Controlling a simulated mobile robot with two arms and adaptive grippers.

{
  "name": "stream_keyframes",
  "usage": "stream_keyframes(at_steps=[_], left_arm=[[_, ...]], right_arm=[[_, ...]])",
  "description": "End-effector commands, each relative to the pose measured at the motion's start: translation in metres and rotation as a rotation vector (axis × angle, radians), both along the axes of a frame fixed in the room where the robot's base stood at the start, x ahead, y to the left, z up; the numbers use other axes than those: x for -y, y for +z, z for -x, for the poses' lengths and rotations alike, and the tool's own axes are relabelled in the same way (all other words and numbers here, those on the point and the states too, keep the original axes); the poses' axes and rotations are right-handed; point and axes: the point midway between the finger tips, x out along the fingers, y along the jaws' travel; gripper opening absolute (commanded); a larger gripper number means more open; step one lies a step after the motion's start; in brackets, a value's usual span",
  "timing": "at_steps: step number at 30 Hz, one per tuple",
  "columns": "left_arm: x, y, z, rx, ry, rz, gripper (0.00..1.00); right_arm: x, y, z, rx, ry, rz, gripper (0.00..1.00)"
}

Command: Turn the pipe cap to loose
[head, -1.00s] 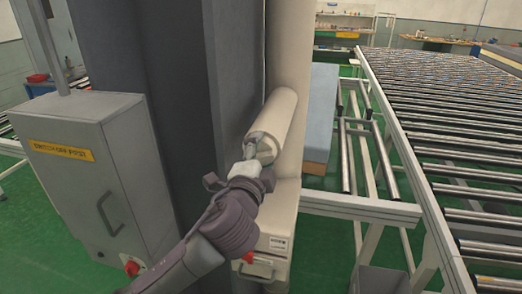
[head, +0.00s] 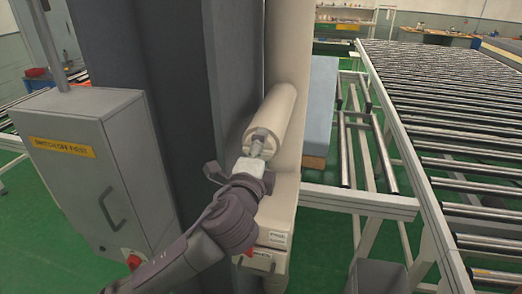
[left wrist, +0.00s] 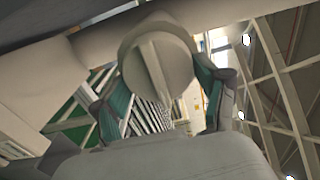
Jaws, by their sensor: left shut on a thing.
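A thick cream pipe (head: 277,112) sticks out towards me from the machine's tall column in the head view. My left gripper (head: 258,143) is at the near end of this pipe and covers most of its end face. In the left wrist view the round pale pipe cap (left wrist: 172,58), with a raised straight bar across its face, sits between the two teal-lined fingers of the left gripper (left wrist: 157,88). The gripper is shut on the cap. My right gripper is in neither view.
A grey control cabinet (head: 80,170) with a handle and red knob stands at the left. A dark grey panel (head: 175,80) rises behind my arm. A roller conveyor (head: 450,130) fills the right. Open green floor (head: 325,240) lies between.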

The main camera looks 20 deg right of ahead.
Motion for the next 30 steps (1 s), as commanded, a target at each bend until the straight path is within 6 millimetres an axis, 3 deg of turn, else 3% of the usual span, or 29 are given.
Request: stream_keyframes(at_steps=[3, 4, 8, 20, 23, 30], left_arm=[[0.000, -0.001, 0.000, 0.002, 0.000, -0.003, 0.38], [0.000, -0.001, 0.000, 0.001, 0.000, -0.004, 0.75], [0.000, 0.000, 0.000, 0.001, 0.000, -0.003, 0.96], [-0.002, 0.000, 0.002, -0.001, 0.000, -0.001, 0.98], [-0.008, -0.001, 0.010, -0.001, 0.000, 0.000, 0.98], [-0.036, -0.002, 0.051, -0.003, -0.001, 0.000, 0.98]], right_arm=[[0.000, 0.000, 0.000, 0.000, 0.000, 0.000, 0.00], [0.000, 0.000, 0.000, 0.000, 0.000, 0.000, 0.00], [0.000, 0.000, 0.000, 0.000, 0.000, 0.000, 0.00], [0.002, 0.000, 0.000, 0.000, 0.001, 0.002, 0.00], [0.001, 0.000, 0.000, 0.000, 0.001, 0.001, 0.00], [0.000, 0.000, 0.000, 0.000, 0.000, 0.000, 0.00]])
